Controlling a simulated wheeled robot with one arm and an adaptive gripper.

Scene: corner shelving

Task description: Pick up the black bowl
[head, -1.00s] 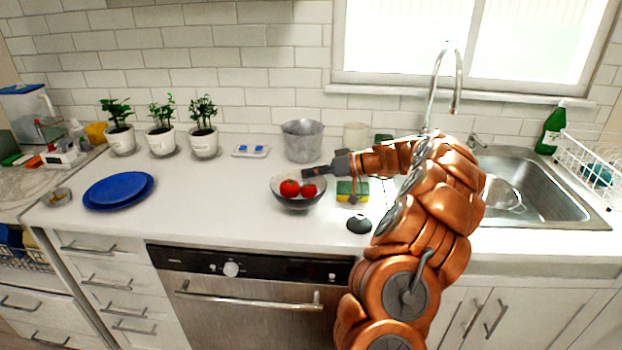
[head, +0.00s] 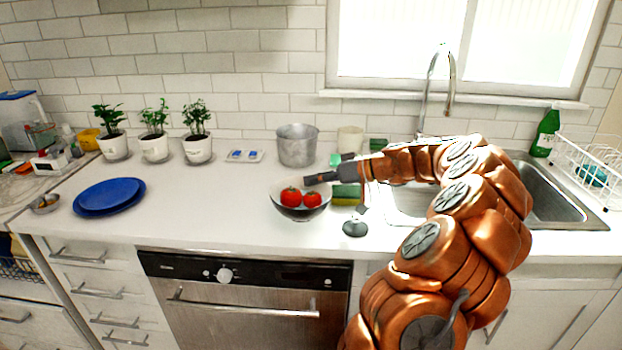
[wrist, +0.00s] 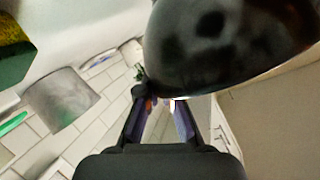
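The dark, see-through-looking bowl (head: 298,213) stands on the white counter, with two red tomatoes (head: 291,197) in it. My gripper (head: 311,181) reaches in from the right, at the bowl's back right rim. In the wrist view the bowl (wrist: 225,45) fills the top as a large dark curved surface. My gripper's two fingers (wrist: 162,104) are spread with a gap between them, close to the bowl's edge. I cannot tell whether the rim lies between the fingers or whether they touch it.
A sponge (head: 346,194) lies just right of the bowl, with a small dark domed item (head: 355,228) in front of it. A grey pot (head: 297,147) stands behind. Blue plates (head: 108,196) lie left; the counter between is clear. The sink (head: 560,200) is right.

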